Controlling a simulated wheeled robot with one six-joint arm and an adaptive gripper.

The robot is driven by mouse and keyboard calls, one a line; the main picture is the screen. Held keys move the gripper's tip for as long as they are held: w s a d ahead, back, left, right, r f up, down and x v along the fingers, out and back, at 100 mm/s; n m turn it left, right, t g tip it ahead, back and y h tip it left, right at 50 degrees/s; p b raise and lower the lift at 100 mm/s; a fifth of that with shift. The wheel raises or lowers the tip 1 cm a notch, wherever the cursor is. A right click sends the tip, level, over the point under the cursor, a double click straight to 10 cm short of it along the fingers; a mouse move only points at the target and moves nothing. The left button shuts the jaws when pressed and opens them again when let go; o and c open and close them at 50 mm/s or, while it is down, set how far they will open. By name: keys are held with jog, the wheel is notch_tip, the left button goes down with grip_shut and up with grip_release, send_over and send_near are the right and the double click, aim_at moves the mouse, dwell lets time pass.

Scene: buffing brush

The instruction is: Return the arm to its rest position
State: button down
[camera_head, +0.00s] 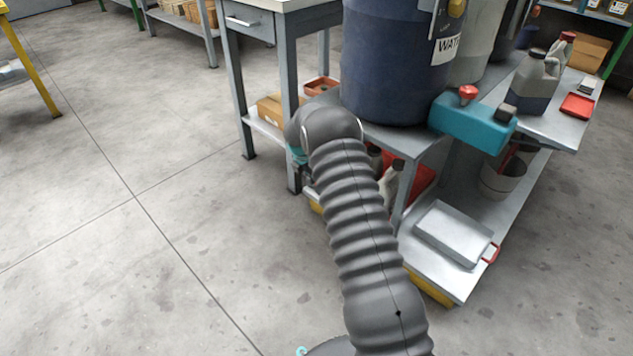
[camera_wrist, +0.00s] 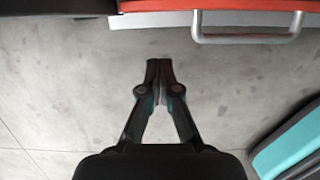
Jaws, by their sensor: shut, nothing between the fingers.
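My gripper (camera_wrist: 159,75) shows in the wrist view with its two dark fingertips together and nothing between them. It hangs over bare grey floor, apart from the things around it. In the head view my grey ribbed arm reaches from the bottom up to the shelving in the middle. The gripper itself is mostly hidden there behind the arm's far end. No buffing brush can be made out in either view.
A blue drum (camera_head: 395,65) and a teal container (camera_head: 470,120) stand on a metal shelf unit right of my arm. A workbench (camera_head: 285,50) stands behind it. A metal handle (camera_wrist: 247,38) is near the fingertips. Open floor (camera_head: 130,230) lies left.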

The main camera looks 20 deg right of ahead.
jog(key=v, duration=0.6)
jog(key=shift+a, duration=0.2)
jog(key=shift+s, duration=0.1)
